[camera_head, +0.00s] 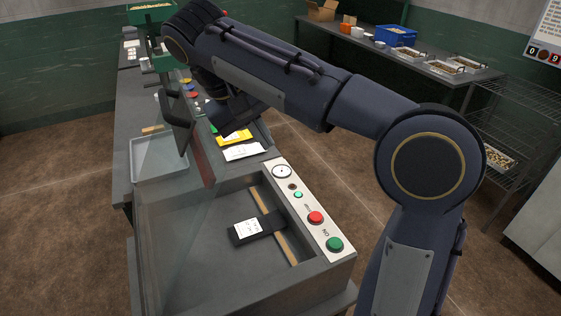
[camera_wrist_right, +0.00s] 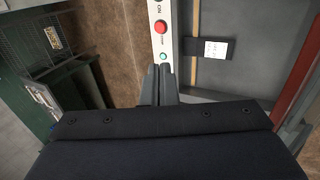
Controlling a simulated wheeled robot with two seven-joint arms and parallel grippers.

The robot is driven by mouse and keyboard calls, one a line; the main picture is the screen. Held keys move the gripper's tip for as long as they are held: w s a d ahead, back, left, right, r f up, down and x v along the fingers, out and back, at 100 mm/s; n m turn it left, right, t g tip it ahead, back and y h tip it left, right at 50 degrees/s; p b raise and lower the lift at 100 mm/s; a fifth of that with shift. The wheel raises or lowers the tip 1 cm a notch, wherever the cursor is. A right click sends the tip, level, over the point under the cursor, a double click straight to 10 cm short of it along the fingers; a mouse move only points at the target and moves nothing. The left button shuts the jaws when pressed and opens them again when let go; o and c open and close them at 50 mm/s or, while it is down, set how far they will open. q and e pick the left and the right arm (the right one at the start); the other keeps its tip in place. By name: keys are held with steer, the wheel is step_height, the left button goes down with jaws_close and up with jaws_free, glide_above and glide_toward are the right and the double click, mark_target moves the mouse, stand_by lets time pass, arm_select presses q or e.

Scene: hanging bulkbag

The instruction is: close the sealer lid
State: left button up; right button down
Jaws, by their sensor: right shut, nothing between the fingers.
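The sealer (camera_head: 240,275) stands in the near foreground of the head view. Its clear lid (camera_head: 165,235) is raised and tilted up on the left side, with a dark red edge bar (camera_head: 203,157). The red bar also shows at the right of the wrist view (camera_wrist_right: 300,90). A dark pouch with a white label (camera_head: 245,228) lies across the sealing bar in the open chamber. My left gripper is not in view.
The button panel (camera_head: 305,205) has a gauge, a red button and green buttons. A yellow packet (camera_head: 234,138) and a white packet (camera_head: 244,152) lie behind the sealer. A grey tray (camera_head: 158,158) is left of the lid. A wire rack (camera_head: 515,115) stands at right.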

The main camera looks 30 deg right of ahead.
steer(key=x, duration=1.4)
steer(key=shift+s, duration=0.2)
steer(key=shift+r, duration=0.1)
stand_by(0.8)
